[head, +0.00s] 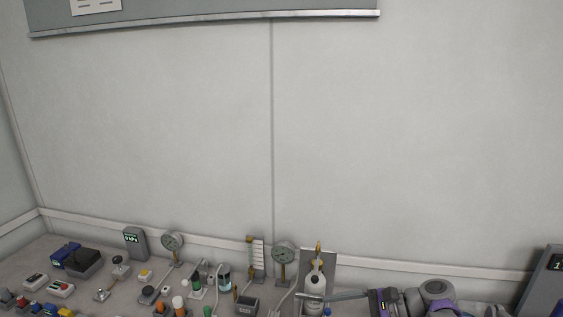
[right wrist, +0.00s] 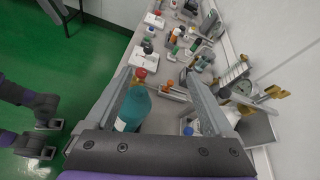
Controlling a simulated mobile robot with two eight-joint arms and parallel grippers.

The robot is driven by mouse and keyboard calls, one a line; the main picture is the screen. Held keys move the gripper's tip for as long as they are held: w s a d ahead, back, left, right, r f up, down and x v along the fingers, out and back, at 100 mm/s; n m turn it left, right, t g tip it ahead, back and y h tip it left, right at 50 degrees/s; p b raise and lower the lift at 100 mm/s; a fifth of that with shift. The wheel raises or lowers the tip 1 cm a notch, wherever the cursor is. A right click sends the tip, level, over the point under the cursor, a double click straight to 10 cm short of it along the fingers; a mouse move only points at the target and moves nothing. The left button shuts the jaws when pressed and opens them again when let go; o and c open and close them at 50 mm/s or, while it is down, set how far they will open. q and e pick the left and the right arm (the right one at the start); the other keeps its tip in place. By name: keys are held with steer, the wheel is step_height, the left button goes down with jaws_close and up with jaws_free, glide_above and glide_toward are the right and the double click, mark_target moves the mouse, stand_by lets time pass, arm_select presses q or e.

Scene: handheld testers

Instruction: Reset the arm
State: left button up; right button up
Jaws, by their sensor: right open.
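My right arm comes in at the lower right of the head view, low over the bench. Its gripper (head: 322,297) points left, near a white round-bodied item. In the right wrist view, the right gripper (right wrist: 163,78) has its two grey fingers wide apart. A teal bottle with a red cap (right wrist: 133,108) shows between the fingers, close to the left one. I see no contact or grip on it.
The bench (head: 50,283) is crowded with small testers, bottles and dial gauges (head: 284,252). A grey display unit (head: 546,285) stands at the far right. The wall rises behind, with a board (head: 220,14) above. Green floor (right wrist: 70,55) lies beside the bench.

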steer(key=s+a+f+n+h+p, duration=0.1)
steer(key=s+f+n+h, duration=0.1)
steer(key=s+n+h, duration=0.35)
steer(key=s+f+n+h+p, duration=0.1)
steer(key=s+f+n+h, duration=0.1)
steer(key=s, duration=0.6)
steer(key=s+d+f+n+t+h+p, duration=0.2)
steer(key=s+d+f+n+h, duration=0.2)
steer(key=s+n, duration=0.5)
steer(key=shift+s+d+f+t+h, duration=0.15)
steer(key=shift+s+d+t+h, duration=0.2)
steer(key=shift+d+h, duration=0.8)
steer(key=shift+d+n, duration=0.15)
steer(key=shift+n, duration=0.1)
